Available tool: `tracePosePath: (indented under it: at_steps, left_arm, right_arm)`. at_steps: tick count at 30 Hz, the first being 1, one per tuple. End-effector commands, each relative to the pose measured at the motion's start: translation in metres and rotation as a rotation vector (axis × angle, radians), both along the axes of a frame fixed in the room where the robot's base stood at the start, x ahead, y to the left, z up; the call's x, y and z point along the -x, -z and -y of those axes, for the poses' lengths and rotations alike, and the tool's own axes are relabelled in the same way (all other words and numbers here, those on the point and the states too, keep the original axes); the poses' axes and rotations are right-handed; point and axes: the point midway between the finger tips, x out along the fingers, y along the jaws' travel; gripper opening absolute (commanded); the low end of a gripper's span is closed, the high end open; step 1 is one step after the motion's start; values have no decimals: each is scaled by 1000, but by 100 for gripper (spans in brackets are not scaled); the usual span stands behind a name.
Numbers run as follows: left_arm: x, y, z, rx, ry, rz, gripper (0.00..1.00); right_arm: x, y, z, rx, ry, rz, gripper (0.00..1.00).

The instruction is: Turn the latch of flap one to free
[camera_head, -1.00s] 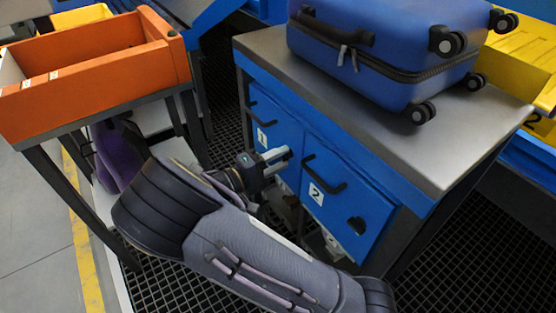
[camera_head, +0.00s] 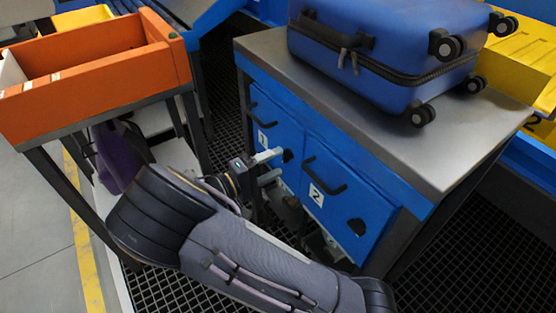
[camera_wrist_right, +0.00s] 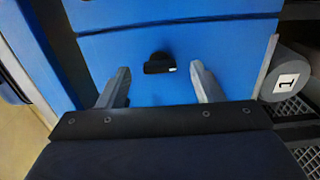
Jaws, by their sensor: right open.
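Flap one (camera_head: 272,135) is the blue panel with the label 1 and a black bar handle on the front of the metal-topped bench. Its small dark latch (camera_head: 288,156) shows just beyond my right gripper (camera_head: 279,162). In the right wrist view the black latch (camera_wrist_right: 159,63) sits on the blue face, ahead of and between the two fingers of the right gripper (camera_wrist_right: 162,86). The gripper is open, and the fingers look apart from the latch. The latch's exact turn is hard to tell. My left gripper is not in view.
Flap two (camera_head: 340,195), with its own handle and dark latch (camera_head: 357,226), is right of flap one. A blue suitcase (camera_head: 385,65) lies on the bench top (camera_head: 275,50). An orange bin (camera_head: 90,95) stands at left.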

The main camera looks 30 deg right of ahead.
Motion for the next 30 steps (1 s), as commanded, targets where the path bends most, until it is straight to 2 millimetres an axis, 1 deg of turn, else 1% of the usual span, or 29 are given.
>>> tracePosePath:
  at_steps: [1, 6, 10, 15, 30]
  left_arm:
    - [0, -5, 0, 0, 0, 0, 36]
    - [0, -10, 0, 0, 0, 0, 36]
    - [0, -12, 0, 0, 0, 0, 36]
    - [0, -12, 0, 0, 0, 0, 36]
    - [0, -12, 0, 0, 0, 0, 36]
  right_arm:
    - [0, -2, -11, 0, -6, 0, 60]
    - [2, -2, -39, 0, -5, 1, 60]
    - [4, -1, -53, 0, -2, 2, 60]
    - [5, 0, -58, -1, -1, 1, 60]
    - [4, 0, -58, -1, -1, 1, 60]
